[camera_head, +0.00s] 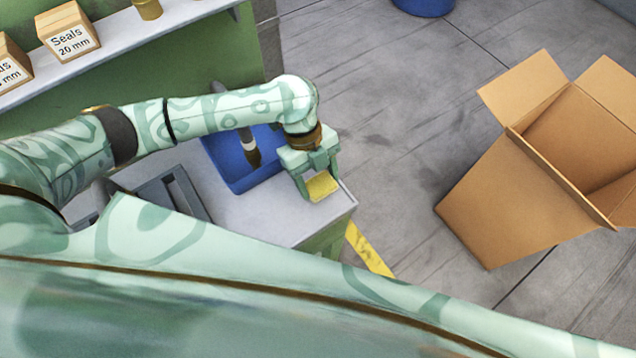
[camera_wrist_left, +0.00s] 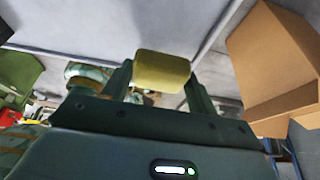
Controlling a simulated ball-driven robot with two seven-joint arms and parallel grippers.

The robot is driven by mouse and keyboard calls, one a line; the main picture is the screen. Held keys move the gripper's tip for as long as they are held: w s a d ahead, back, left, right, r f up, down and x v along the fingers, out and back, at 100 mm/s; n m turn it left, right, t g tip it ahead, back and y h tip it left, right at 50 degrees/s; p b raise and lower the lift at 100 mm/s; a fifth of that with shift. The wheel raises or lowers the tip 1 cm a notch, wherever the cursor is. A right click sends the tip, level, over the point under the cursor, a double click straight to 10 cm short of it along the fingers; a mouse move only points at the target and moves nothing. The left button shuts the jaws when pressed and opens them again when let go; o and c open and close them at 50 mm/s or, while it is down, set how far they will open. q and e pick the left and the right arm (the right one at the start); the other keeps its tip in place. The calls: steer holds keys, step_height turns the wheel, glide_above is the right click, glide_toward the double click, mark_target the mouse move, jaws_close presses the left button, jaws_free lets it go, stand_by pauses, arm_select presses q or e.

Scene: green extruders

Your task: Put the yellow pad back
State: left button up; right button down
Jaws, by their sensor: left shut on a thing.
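The yellow pad (camera_head: 322,186) is a small flat block. My left gripper (camera_head: 318,184) is shut on it, above or at the right end of the grey-white worktop (camera_head: 268,216). In the left wrist view the pad (camera_wrist_left: 162,71) sits between the two fingers of the left gripper (camera_wrist_left: 160,85). Whether the pad touches the worktop I cannot tell. My right gripper is not in view.
A blue bin (camera_head: 226,166) with a brush-like tool (camera_head: 250,150) stands just left of the left gripper. A grey tray (camera_head: 182,190) lies further left. A shelf with small boxes (camera_head: 68,31) runs behind. A large open carton (camera_head: 520,205) stands on the floor at right.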

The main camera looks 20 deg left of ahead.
mark_target(315, 175)
arm_select(q)
steer(key=shift+w+f+b, duration=0.15)
steer(key=shift+f+b, duration=0.2)
steer(key=shift+f, duration=1.3)
steer(key=shift+f, duration=0.2)
steer(key=o, duration=0.6)
